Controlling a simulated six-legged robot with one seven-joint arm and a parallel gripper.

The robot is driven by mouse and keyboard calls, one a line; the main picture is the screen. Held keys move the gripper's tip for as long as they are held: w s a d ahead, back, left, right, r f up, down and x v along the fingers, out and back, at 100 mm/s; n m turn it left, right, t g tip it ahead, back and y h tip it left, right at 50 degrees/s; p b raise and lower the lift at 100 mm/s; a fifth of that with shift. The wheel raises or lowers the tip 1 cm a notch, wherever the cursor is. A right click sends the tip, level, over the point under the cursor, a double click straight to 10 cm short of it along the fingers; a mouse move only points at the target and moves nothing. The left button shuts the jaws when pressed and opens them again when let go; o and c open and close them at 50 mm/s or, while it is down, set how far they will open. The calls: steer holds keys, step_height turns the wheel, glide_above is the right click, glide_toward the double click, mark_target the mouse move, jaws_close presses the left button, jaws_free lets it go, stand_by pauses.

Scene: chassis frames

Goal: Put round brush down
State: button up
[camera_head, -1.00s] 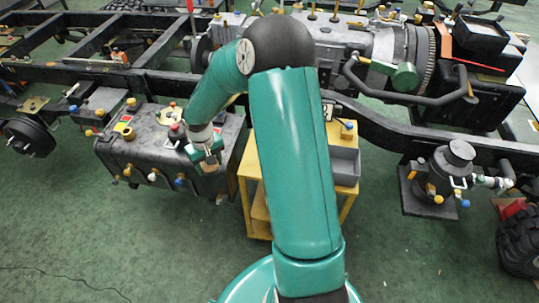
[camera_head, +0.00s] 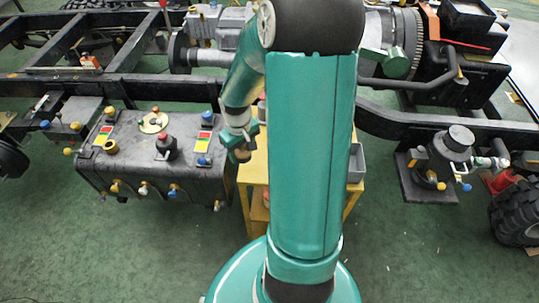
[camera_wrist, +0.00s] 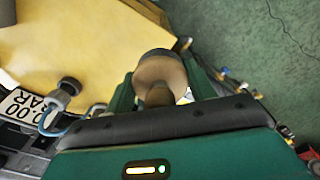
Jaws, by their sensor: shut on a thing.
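The round brush (camera_wrist: 162,72) shows in the wrist view as a tan, rounded piece with a dark end, between the green fingers. My gripper (camera_wrist: 160,95) is shut on it. In the head view my gripper (camera_head: 240,146) hangs at the left edge of the yellow cart (camera_head: 251,172), beside the black tank. The brush is small there and partly hidden by the gripper. The yellow cart top also fills the upper left of the wrist view (camera_wrist: 75,35). My arm hides much of the cart in the head view.
The black tank (camera_head: 135,165), with several colored caps and valves, stands just left of the gripper. A grey bin (camera_head: 356,162) sits at the cart's right side. The dark chassis rail (camera_head: 400,127) runs behind. Green floor (camera_head: 120,250) is clear in front.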

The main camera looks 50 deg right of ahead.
steer(key=s+d+f, duration=0.1)
steer(key=d+f, duration=0.4)
steer(key=d, duration=0.2)
steer(key=s+d+f, duration=0.1)
steer(key=d+f, duration=0.2)
steer(key=d, duration=0.1)
steer(key=shift+s+f, duration=0.3)
steer(key=shift+d+f, duration=0.1)
steer(key=shift+f, duration=1.4)
steer(key=shift+f, duration=0.15)
steer(key=o, duration=1)
steer(key=shift+o, duration=0.2)
steer(key=shift+w, duration=0.1)
step_height(320, 180, up, 12)
steer(key=shift+r, duration=0.25)
